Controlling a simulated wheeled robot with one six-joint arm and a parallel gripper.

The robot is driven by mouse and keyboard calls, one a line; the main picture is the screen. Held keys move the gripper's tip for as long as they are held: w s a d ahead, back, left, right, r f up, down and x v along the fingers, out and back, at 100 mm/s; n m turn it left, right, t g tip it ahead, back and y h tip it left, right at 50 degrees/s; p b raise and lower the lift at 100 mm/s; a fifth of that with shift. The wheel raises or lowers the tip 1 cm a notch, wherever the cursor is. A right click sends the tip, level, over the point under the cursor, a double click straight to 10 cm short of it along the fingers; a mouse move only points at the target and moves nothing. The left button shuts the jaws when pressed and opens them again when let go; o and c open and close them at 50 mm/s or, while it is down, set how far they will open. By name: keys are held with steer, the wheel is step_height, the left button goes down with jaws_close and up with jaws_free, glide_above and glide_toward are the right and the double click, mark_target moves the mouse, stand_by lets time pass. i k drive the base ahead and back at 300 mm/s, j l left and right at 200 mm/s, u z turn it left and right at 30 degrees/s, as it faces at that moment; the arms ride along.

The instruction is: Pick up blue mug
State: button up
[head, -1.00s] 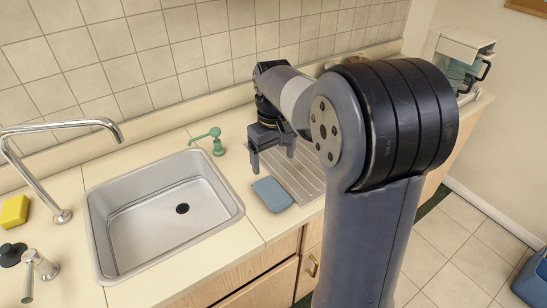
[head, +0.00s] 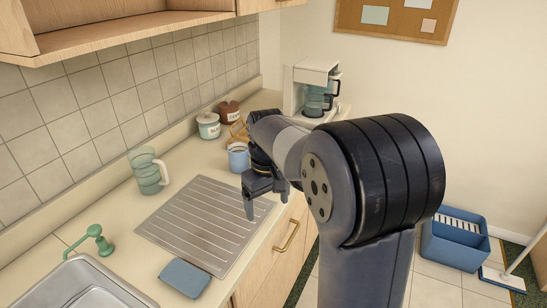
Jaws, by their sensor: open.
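The blue mug (head: 238,157) stands on the counter past the far end of the ribbed drainboard, in the head view. Its right side is close to my arm in the picture, and something dark shows inside its rim. My gripper (head: 264,204) is open with its fingers pointing down, in front of and to the right of the mug in the picture. Nothing shows between the fingers. I cannot tell its exact height above the drainboard's edge.
A ribbed metal drainboard (head: 199,226) lies on the counter, with a blue sponge or cloth (head: 185,278) near it. A ridged glass pitcher (head: 148,172) stands by the wall. Canisters (head: 208,126) and a coffee maker (head: 314,88) are farther back. The sink (head: 85,287) is at lower left.

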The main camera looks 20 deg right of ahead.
mark_target(243, 159)
steer(key=i+l+z, duration=0.2)
steer(key=i+l, duration=1.15)
steer(key=i, duration=0.1)
